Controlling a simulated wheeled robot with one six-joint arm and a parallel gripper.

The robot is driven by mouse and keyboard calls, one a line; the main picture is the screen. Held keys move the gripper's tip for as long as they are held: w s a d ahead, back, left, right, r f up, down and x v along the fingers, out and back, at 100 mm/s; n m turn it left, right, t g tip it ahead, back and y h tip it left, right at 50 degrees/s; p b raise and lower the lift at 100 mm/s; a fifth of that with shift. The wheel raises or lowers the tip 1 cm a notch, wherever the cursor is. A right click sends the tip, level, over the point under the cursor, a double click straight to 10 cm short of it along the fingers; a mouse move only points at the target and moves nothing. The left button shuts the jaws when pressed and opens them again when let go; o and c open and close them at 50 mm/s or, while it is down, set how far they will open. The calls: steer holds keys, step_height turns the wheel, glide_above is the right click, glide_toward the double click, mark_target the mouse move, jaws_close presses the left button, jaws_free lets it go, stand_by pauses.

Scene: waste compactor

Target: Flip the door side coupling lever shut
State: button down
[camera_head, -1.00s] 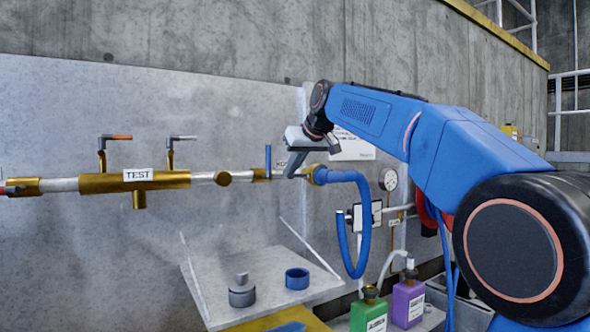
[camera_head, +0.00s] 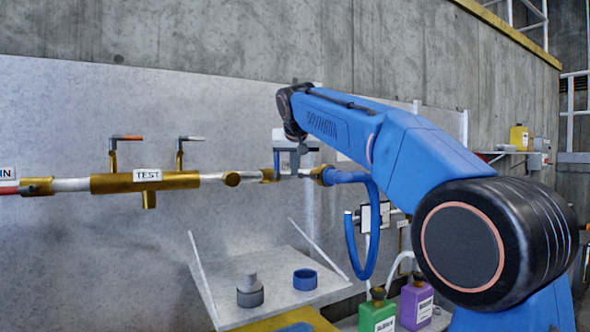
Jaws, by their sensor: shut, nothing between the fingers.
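The brass pipe (camera_head: 185,181) labelled TEST runs along the wall panel to a coupling (camera_head: 322,175), where the blue hose (camera_head: 352,177) joins it. My gripper (camera_head: 290,168) is at the pipe just left of that coupling, pointing down, shut and empty. A narrow upright blue-grey part shows at the gripper's left side; I cannot tell whether it is the coupling lever or a finger. The gripper hides most of this stretch, so the lever's position and any contact are unclear.
Two small valve handles, one orange (camera_head: 127,138) and one grey (camera_head: 191,138), stand above the pipe. A tilted shelf (camera_head: 225,300) below holds a grey fitting (camera_head: 249,291) and a blue ring (camera_head: 305,280). Green (camera_head: 377,316) and purple (camera_head: 416,302) bottles stand at lower right.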

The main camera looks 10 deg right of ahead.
steer(key=shift+w+d, duration=0.15)
steer(key=shift+w, duration=0.05)
steer(key=shift+s+d, duration=0.2)
steer(key=shift+s+d+f, duration=0.1)
steer(key=shift+s+d, duration=0.15)
steer(key=shift+d, duration=0.1)
stand_by(0.5)
steer(key=a+v, duration=0.1)
steer(key=v, duration=1.6)
steer(key=shift+a, duration=0.25)
